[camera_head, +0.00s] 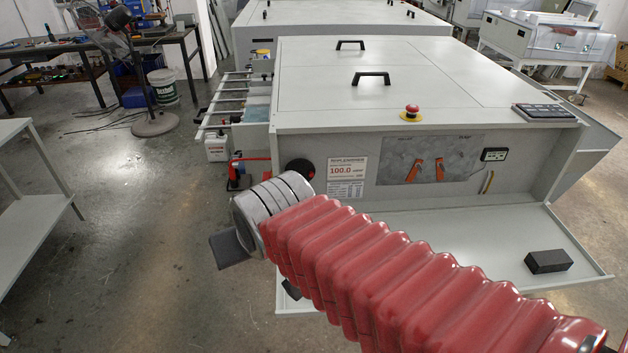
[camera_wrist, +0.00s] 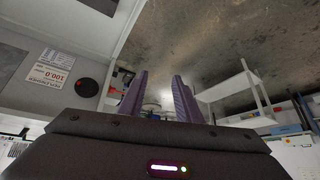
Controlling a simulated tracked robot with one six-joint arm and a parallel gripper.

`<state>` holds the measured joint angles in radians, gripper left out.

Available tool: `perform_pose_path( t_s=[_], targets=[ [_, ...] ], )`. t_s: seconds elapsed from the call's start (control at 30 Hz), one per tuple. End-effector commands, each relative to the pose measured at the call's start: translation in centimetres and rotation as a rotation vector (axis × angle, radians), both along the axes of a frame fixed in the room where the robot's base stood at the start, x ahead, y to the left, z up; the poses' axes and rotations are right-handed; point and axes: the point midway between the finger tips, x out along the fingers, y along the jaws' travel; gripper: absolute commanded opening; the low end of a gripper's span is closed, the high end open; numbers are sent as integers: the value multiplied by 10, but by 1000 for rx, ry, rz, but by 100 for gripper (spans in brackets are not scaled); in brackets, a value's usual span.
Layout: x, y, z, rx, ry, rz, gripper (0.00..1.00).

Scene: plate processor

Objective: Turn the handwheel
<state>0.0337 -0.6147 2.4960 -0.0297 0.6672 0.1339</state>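The handwheel (camera_head: 298,170) is a small dark round knob on the left of the machine's front panel, beside the printed sign. It also shows in the wrist view as a dark disc (camera_wrist: 87,87), left of the fingers. My gripper (camera_wrist: 160,77) has two purple-grey fingers standing clearly apart with nothing between them. It is not touching the handwheel. The handwheel's lower part is partly covered by the wrist.
The plate processor (camera_head: 400,85) has a front shelf (camera_head: 480,231) carrying a black block (camera_head: 548,261). A sign (camera_head: 346,176) is right of the handwheel, and a red fitting (camera_head: 238,172) is left of it. The floor at left is open up to a grey table (camera_head: 30,225).

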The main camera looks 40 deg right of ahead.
Motion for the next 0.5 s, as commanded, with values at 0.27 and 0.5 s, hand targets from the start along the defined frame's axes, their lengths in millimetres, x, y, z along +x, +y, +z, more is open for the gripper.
perform_pose_path(
  t_s=[0.27, 0.5],
  targets=[
    [73, -42, -23, 65, -145, -194, 31],
    [123, -82, -44, 129, -285, -337, 31]
  ],
)
